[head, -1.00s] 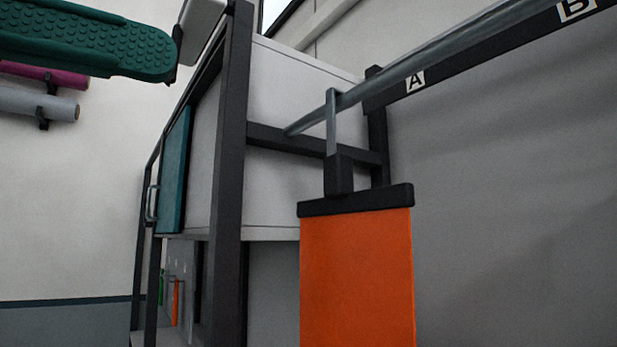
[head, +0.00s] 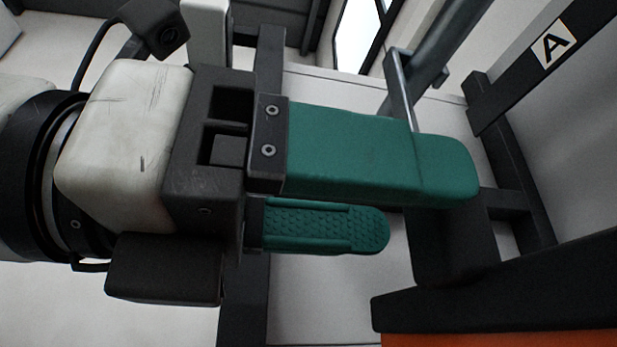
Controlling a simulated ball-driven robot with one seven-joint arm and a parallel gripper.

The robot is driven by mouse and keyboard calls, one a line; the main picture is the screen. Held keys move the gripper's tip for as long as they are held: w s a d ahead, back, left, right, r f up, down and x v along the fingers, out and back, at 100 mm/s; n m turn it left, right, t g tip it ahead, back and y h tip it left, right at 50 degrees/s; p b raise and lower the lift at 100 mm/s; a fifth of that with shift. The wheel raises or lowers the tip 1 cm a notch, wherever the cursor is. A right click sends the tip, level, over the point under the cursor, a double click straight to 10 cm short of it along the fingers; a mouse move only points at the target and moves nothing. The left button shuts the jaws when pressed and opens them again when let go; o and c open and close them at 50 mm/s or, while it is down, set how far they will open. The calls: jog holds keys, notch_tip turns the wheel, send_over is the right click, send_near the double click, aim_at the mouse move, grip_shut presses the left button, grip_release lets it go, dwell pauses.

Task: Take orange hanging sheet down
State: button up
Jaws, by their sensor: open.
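The orange sheet (head: 500,341) shows only as a strip at the bottom right, under its black clamp bar (head: 500,290). Above the bar is a dark block (head: 450,245) on a grey metal hook (head: 399,90), which is over the grey rail (head: 447,45). My gripper (head: 430,203) reaches in from the left with two green fingers, one above the other in the picture, open with a gap between them. The upper finger overlaps the lower part of the hook's stem in the view. I cannot tell whether the fingers touch the stem or the block.
A dark beam with an "A" label (head: 551,45) runs behind the rail at the upper right. Dark frame posts and crossbars (head: 500,125) stand close behind the hook, with pale panels between them. A bright window (head: 358,35) is at the top.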

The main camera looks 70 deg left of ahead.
aim_at(482, 214)
jog(key=w, duration=0.2)
jog(key=w+p, duration=0.1)
jog(key=w, duration=0.1)
jog(key=w+p, duration=0.1)
jog(key=w, duration=0.2)
jog(key=shift+d, duration=0.3)
jog(key=shift+s, duration=0.1)
jog(key=c, duration=1.2)
jog(key=shift+r+p, duration=0.5)
jog(key=shift+r, duration=0.65)
jog(key=shift+s+a+b, duration=0.2)
jog(key=shift+s+b, duration=0.05)
jog(key=shift+s, duration=2.55)
jog(key=shift+s+a+b, duration=0.2)
jog(key=shift+s+b, duration=0.05)
jog(key=shift+s, duration=2.5)
jog(key=shift+s+f, duration=0.1)
jog(key=shift+s, duration=0.8)
grip_shut()
